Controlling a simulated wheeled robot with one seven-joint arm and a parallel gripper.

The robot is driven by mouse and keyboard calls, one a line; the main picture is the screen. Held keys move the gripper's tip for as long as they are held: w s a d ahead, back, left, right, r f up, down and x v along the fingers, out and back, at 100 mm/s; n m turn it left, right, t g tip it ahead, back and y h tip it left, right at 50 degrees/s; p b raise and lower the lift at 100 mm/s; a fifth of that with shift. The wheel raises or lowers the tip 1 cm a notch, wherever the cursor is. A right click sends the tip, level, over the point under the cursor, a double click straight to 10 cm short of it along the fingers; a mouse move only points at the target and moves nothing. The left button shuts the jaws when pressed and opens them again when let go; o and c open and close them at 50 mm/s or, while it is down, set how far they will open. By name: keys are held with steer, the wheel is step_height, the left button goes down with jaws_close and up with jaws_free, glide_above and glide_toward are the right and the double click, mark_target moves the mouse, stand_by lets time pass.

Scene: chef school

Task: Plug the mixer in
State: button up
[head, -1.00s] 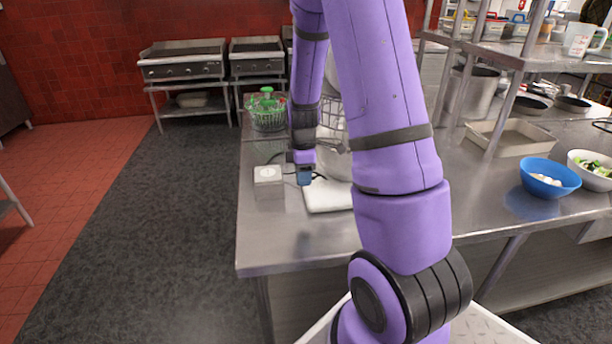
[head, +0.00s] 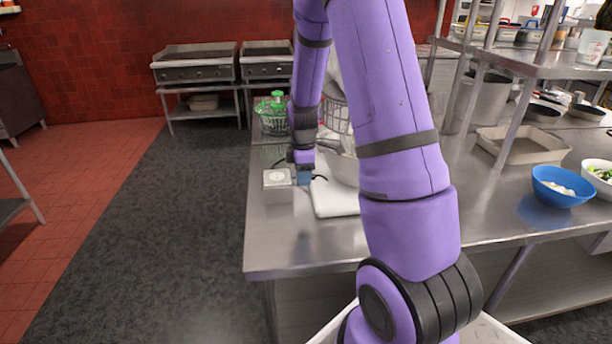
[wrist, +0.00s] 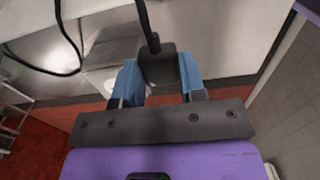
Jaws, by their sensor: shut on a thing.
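In the wrist view my gripper (wrist: 158,80) has its blue fingers shut on a dark plug (wrist: 157,66), with its black cord (wrist: 147,18) running up out of view. In the head view my gripper (head: 304,177) points down just right of a small white outlet box (head: 277,179) on the steel table. The box has a round socket on its top. The black cord shows right of the fingers in the head view. The mixer (head: 341,165) stands behind my arm, its pale bowl and wire guard partly showing and the rest hidden.
A white board (head: 334,198) lies right of my gripper. A blue bowl (head: 556,186) and a metal tray (head: 520,146) are at the right. The table's front left is clear.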

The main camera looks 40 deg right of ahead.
glide_above(277, 176)
stand_by(2.9)
stand_by(0.5)
steer(key=shift+f, duration=0.9)
steer(key=shift+f, duration=0.55)
stand_by(1.9)
steer(key=o, duration=0.9)
steer(key=shift+c, duration=0.2)
steer(key=shift+r, duration=0.1)
